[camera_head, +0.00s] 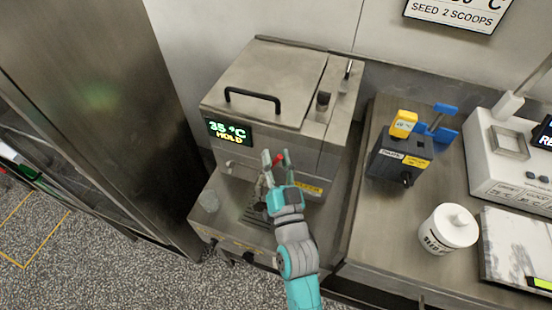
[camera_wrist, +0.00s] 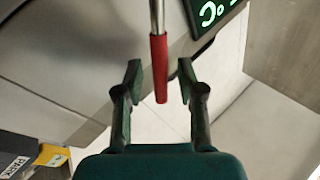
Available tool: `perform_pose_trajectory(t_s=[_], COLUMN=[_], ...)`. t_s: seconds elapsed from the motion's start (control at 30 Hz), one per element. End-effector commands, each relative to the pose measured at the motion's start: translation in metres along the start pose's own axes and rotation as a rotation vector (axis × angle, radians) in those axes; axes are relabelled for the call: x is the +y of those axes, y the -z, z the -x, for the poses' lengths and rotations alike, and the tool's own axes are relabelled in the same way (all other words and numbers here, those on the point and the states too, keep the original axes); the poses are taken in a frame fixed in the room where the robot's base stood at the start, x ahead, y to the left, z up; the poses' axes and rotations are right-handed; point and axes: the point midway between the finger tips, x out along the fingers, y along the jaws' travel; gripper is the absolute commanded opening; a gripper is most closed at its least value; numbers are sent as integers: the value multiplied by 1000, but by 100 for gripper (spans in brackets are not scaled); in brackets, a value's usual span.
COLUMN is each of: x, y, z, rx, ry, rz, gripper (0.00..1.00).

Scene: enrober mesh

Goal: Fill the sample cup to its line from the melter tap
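The steel melter (camera_head: 290,85) stands at the back, its display (camera_head: 229,132) reading 35 °C HOLD. My gripper (camera_head: 274,158) is in front of the melter's face. In the wrist view my gripper (camera_wrist: 159,78) is open, with a finger on each side of a red tap handle (camera_wrist: 159,60); gaps show on both sides. Only a bit of red shows between the fingers in the head view. The tap's spout is hidden.
A slotted drip grate (camera_head: 256,215) lies below my gripper, partly covered by my arm. On the right counter stand a dark box (camera_head: 398,160) with yellow and blue pieces, a white lidded tub (camera_head: 447,230) and a white device (camera_head: 510,150). A tall steel cabinet (camera_head: 100,100) is at left.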

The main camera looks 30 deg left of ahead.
Motion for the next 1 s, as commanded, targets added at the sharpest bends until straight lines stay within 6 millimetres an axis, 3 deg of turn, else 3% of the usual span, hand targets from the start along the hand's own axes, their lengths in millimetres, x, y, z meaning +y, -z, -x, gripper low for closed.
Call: perform_pose_trajectory(t_s=[0.33, 0.67, 1.0], x=[0, 0, 0], y=[0, -1, 0], z=[6, 53, 73], rx=[0, -2, 1], ry=[0, -1, 0], rz=[0, -1, 0], gripper=[39, 39, 39])
